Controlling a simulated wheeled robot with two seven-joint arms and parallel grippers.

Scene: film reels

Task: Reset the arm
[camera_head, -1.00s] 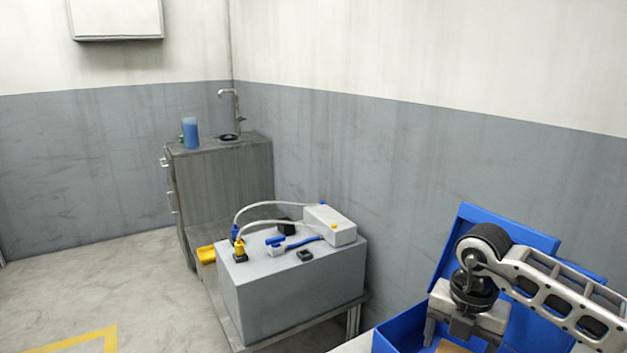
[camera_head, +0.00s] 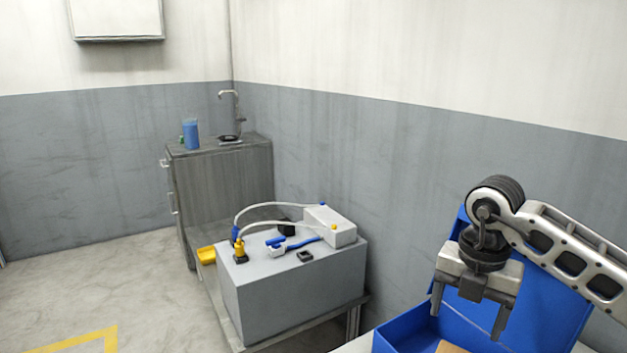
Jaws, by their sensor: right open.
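My right arm comes in from the right edge, and its gripper (camera_head: 467,322) points down over the blue box at the lower right. Its two fingers are apart and nothing shows between them. The blue box (camera_head: 400,335) has its lid raised at the back, partly hidden behind my arm. A tan piece (camera_head: 452,347) shows inside the box at the bottom edge, mostly cut off. My left gripper is not in view.
A grey block (camera_head: 290,285) on a low table holds a white box (camera_head: 330,226), cables and small connectors. Behind stands a sink cabinet (camera_head: 225,190) with a blue cup (camera_head: 191,134).

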